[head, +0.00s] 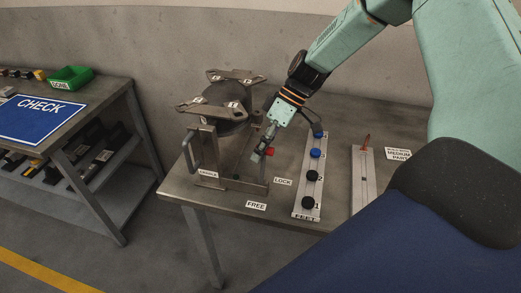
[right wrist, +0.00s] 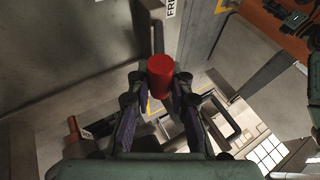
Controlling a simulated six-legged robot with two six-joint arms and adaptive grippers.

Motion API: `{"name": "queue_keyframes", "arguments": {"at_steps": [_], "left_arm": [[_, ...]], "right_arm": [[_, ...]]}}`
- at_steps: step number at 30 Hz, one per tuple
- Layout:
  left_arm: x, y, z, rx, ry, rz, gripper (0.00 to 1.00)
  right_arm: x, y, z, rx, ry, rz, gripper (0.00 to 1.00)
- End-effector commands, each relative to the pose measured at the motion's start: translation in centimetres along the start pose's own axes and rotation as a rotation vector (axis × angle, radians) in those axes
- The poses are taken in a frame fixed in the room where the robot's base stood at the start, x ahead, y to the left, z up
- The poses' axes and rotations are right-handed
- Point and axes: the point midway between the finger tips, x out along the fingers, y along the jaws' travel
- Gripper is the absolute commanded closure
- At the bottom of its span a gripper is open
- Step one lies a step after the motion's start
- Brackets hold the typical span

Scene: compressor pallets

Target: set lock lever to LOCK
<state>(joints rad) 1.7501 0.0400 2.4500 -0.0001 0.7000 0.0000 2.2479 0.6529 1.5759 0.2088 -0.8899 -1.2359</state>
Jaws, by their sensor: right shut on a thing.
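The lock lever's red knob (head: 269,151) shows at the front right of the metal clamping fixture (head: 208,163). My right gripper (head: 262,152) reaches down to it from the upper right. In the right wrist view the red knob (right wrist: 160,74) sits between the fingertips of my right gripper (right wrist: 158,92), which are shut on it. The lever's rod (right wrist: 158,38) runs away from the knob. The LOCK label (head: 283,181) and the FREE label (head: 256,205) lie on the table to the right and front of the fixture. My left gripper is not in view.
The fixture holds a dark cylinder (head: 222,97) under numbered clamps on the table (head: 335,120). To the right are a rail with blue and black knobs (head: 309,185) and a slotted plate (head: 363,185). A bench with a blue CHECK sign (head: 38,117) and green bin (head: 70,77) stands left.

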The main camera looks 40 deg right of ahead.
Motion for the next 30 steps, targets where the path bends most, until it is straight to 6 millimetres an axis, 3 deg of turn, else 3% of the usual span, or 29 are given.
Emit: {"name": "queue_keyframes", "arguments": {"at_steps": [3,4,12,23,30], "left_arm": [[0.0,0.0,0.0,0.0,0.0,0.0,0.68],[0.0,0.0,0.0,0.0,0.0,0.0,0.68],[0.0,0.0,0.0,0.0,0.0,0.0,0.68],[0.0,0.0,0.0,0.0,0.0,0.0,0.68],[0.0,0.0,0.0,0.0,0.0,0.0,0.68]], "right_arm": [[-0.3,0.2,-0.3,-0.001,0.008,0.009,1.0],[-0.3,0.2,-0.3,-0.001,0.008,0.009,0.79],[-0.2,0.2,-0.2,0.0,0.004,0.004,0.57],[-0.6,0.1,-0.2,0.0,0.005,0.003,0.57],[-4.7,0.2,-0.3,-0.002,0.01,0.005,0.57]]}}
